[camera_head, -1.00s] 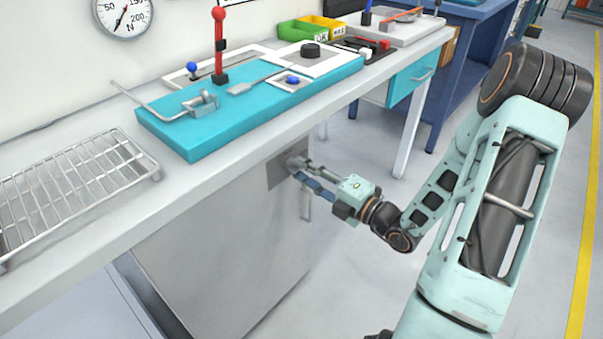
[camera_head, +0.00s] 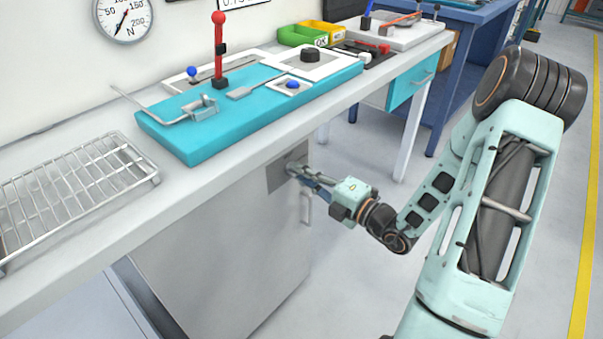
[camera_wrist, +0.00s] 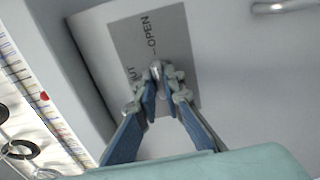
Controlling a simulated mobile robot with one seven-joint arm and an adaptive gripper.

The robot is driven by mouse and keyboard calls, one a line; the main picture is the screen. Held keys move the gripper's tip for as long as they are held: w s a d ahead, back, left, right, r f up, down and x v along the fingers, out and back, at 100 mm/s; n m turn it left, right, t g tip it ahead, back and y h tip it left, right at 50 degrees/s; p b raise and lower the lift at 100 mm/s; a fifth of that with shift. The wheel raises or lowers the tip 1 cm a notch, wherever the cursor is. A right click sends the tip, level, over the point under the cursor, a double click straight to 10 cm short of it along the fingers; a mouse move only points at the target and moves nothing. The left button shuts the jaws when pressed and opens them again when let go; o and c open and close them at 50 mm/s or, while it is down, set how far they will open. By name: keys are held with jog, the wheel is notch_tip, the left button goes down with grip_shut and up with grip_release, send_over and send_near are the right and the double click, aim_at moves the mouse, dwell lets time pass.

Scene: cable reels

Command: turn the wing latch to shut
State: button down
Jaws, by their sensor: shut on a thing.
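The wing latch (camera_wrist: 156,67) is a small grey metal piece on a grey label plate (camera_wrist: 180,45) on the cabinet door. In the wrist view the plate reads OPEN, and the ending "UT" of a second word shows left of the fingers. My gripper (camera_wrist: 160,88) is shut on the latch, its fingertips on either side. The fingers hide most of the latch, so its exact angle is hard to tell; its visible end lies near the OPEN mark. In the head view my gripper (camera_head: 298,172) reaches the door's upper right part, and the latch is mostly hidden.
The pale cabinet door (camera_head: 225,240) is under the bench, with a bar handle (camera_head: 306,208) below the latch. The bench top overhangs above my gripper. A turquoise board (camera_head: 190,145) with fixtures and a wire rack (camera_head: 75,190) are on it.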

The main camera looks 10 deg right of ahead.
jog(key=shift+r+n, duration=0.1)
jog(key=shift+n, duration=0.2)
jog(key=shift+a+n+p, duration=0.1)
jog(key=shift+n+p, duration=0.95)
jog(key=shift+n, duration=7.45)
jog(key=c, duration=2)
grip_release()
jog(key=shift+c, duration=0.2)
